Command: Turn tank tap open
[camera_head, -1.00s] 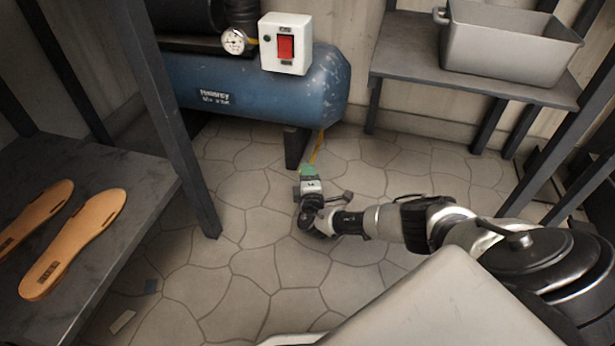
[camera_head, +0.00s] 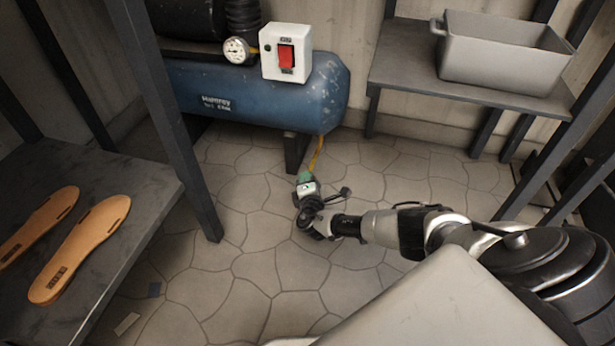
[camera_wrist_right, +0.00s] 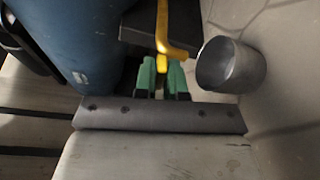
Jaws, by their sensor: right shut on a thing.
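The blue tank (camera_head: 270,95) stands at the back of the head view. Its yellow tap (camera_head: 317,153) hangs from the underside near the right end. It also shows in the right wrist view (camera_wrist_right: 162,35), where its lower end bends to the right. My right gripper (camera_head: 304,177) is low under the tank's right end. In the right wrist view its green fingertips (camera_wrist_right: 162,68) are shut on the yellow tap, which lies between them. The exact contact is partly hidden. My left gripper is not in view.
A metal cup (camera_wrist_right: 231,66) is just right of the fingertips in the wrist view. A dark tank foot (camera_head: 295,150) stands close left of the tap. A shelf (camera_head: 470,86) with a grey bin (camera_head: 505,55) is at right. A bench (camera_head: 110,190) with two insoles is at left.

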